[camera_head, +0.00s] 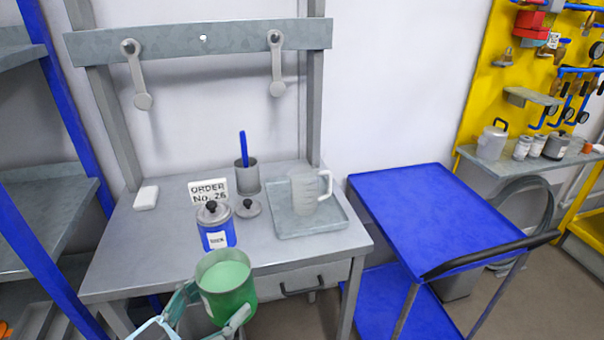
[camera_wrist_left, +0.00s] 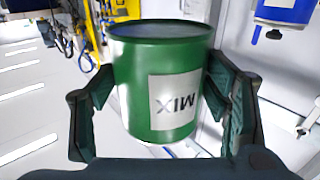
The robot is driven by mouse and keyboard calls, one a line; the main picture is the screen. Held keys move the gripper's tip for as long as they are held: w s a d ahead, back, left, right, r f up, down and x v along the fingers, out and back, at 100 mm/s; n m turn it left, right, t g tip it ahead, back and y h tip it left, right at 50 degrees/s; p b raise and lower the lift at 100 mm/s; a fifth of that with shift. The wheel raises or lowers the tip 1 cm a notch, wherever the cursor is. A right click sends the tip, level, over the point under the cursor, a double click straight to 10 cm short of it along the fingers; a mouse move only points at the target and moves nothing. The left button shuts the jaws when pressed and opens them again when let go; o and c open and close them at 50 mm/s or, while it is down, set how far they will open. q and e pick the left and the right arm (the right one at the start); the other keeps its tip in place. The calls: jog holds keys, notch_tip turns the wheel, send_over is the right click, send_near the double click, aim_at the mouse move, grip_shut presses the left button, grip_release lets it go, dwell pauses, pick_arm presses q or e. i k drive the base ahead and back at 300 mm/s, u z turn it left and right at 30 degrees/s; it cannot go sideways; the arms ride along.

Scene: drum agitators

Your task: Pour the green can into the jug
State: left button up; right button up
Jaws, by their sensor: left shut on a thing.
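The green can (camera_head: 226,283) is in my left gripper (camera_head: 213,325), in front of the table's front edge. It is open at the top, with pale green contents near the rim, and looks about upright in the head view. In the left wrist view the same can (camera_wrist_left: 140,90) sits between both fingers (camera_wrist_left: 162,105), its "MIX" label upside down. The clear jug (camera_head: 305,192) stands on a grey tray (camera_head: 283,233) at the table's right, apart from the can. My right gripper is not in view.
A blue can (camera_head: 216,236) with a dark-knobbed lid stands on the table (camera_head: 150,250), near a loose lid (camera_head: 249,208), a grey cup with a blue stick (camera_head: 246,178) and an order card (camera_head: 206,190). A blue cart (camera_head: 430,215) stands to the right.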

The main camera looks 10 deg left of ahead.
aim_at(312, 189)
jog(key=z, duration=3.45)
jog(key=k, duration=0.85)
jog(key=u, duration=1.6)
